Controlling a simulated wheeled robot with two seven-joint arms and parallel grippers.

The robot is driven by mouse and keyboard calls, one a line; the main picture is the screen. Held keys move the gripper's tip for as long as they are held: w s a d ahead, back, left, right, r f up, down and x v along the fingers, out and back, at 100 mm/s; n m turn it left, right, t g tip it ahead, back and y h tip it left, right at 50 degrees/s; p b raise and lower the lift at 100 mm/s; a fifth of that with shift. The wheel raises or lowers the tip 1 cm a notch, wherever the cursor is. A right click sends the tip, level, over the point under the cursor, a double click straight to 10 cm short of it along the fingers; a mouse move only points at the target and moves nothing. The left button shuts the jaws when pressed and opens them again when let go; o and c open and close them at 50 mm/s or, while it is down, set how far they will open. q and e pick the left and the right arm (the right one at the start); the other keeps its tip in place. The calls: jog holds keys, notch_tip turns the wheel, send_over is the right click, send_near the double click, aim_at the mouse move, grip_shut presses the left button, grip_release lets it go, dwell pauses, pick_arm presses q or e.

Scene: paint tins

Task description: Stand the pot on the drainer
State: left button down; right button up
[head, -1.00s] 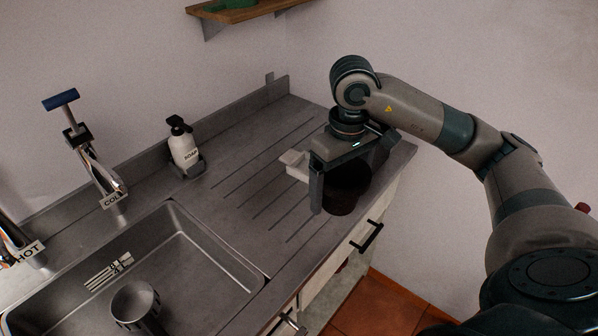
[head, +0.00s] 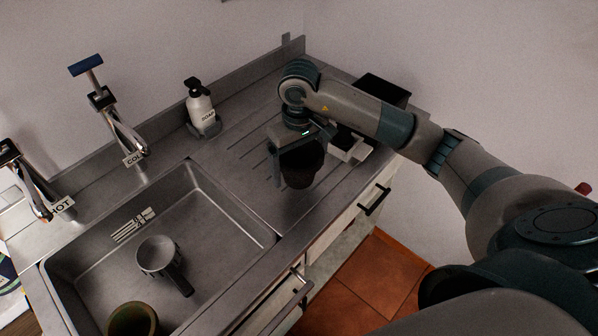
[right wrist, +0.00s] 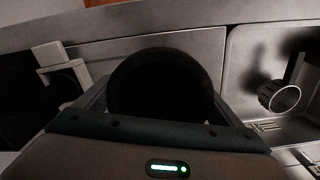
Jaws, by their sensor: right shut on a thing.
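The pot (head: 301,174) is dark and round. My right gripper (head: 297,152) is shut on it, and it hangs upright over or on the grooved drainer (head: 239,171). I cannot tell whether its base touches the metal. In the right wrist view the pot (right wrist: 160,85) shows as a black round opening between the fingers. My left gripper is not in view.
The sink bowl (head: 210,217) lies left of the drainer, with a grey handled cup (head: 158,256) and a brown-green round vessel (head: 133,319) in it. A soap bottle (head: 199,103) stands behind. A pale block-like object (head: 349,146) and dark box (head: 384,91) are at right.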

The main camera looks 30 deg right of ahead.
dwell(0.3)
jog(key=shift+f+p, duration=1)
jog(key=shift+f, duration=1)
jog(key=shift+f, duration=0.2)
jog(key=o, duration=0.9)
jog(key=shift+r, duration=0.1)
